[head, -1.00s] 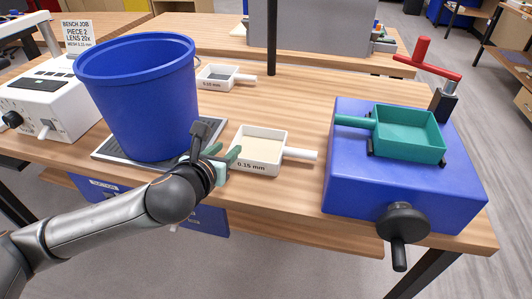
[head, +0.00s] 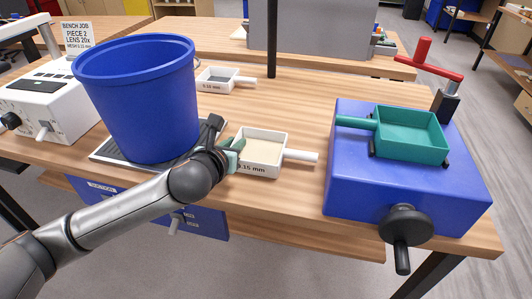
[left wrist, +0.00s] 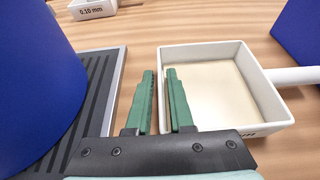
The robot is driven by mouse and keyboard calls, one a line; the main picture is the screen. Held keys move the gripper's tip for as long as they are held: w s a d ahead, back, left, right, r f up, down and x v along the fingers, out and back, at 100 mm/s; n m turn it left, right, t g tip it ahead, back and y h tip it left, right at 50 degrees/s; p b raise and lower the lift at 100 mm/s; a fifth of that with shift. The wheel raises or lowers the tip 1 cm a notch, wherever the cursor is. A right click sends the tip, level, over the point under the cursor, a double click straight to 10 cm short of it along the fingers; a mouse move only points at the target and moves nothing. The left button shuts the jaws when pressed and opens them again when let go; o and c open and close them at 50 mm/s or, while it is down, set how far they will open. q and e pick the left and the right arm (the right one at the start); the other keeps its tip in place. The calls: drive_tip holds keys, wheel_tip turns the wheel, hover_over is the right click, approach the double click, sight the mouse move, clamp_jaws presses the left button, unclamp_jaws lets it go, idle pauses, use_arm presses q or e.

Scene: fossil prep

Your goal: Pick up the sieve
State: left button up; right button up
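The near white sieve (head: 262,148), a square tray with a pale mesh floor and a handle to the right, lies on the wooden bench. Its front label reads 0.15 mm, partly covered by my gripper in the head view. My left gripper (head: 229,148) is at its left wall. In the left wrist view the green fingers (left wrist: 160,75) are open, one outside the left wall and one over the inside of the sieve (left wrist: 215,80). I cannot tell whether they touch the wall. My right gripper is not in view.
A blue bin (head: 140,100) stands on a grooved mat (head: 112,153) close left of the gripper. A second white sieve (head: 218,85), marked 0.10 mm in the wrist view, lies behind. A blue block (head: 350,185) holding a teal tray (head: 410,135) stands right. Bare bench lies between.

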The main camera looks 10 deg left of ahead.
use_arm(q)
clamp_jaws()
idle(1.0)
